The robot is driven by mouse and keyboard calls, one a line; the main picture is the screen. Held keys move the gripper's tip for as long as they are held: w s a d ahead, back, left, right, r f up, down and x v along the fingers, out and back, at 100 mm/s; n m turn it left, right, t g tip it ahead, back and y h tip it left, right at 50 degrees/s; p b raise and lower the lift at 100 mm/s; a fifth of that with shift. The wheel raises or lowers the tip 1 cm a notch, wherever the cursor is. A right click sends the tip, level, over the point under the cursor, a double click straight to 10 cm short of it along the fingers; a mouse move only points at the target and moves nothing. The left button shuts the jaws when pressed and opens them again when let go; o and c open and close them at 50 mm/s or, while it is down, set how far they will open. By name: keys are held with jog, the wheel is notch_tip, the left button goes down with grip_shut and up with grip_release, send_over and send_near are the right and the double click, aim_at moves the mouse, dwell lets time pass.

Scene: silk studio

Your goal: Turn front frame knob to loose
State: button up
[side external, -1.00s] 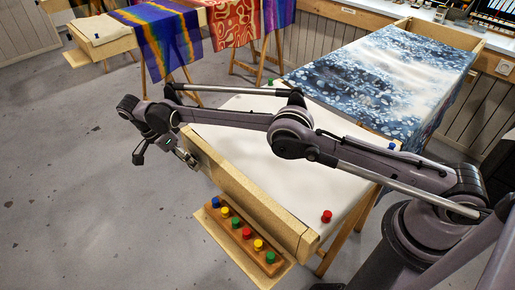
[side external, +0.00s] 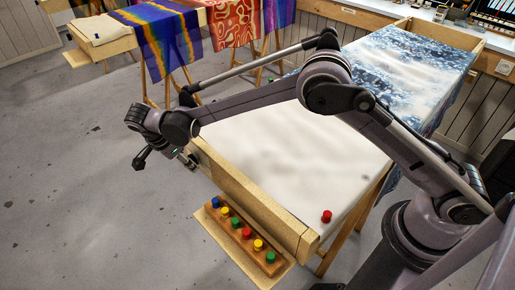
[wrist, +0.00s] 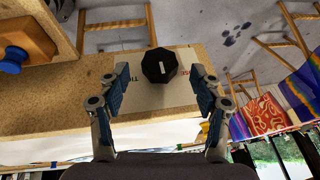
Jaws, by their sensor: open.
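The front frame knob (wrist: 159,65) is black and many-sided, with a short white mark on its face. It sits on a pale label plate (wrist: 140,94) fixed to the wooden front frame (wrist: 50,105). My gripper (wrist: 160,77) is open, one finger on each side of the knob, with a visible gap on both sides. In the side external view my gripper (side external: 186,157) is at the far left end of the front frame bar (side external: 250,205), where the knob is hidden.
A wooden rack (side external: 228,244) with several coloured pegs lies below the front bar. A red peg (side external: 326,216) stands on the white stretched cloth (side external: 270,140). Blue patterned fabric (side external: 400,75) lies behind. The floor at left is clear.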

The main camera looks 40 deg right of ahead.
jog(key=v, duration=0.8)
jog(key=x, duration=1)
jog(key=shift+d+f, duration=0.15)
jog(key=shift+f, duration=0.2)
jog(key=g, duration=0.2)
jog(key=w+g, duration=0.1)
jog(key=shift+r+n+g, duration=0.1)
jog(key=shift+n+g, duration=0.3)
jog(key=shift+s+g, duration=0.15)
jog(key=shift+g, duration=0.15)
jog(key=shift+t, duration=0.4)
jog(key=shift+t, duration=0.3)
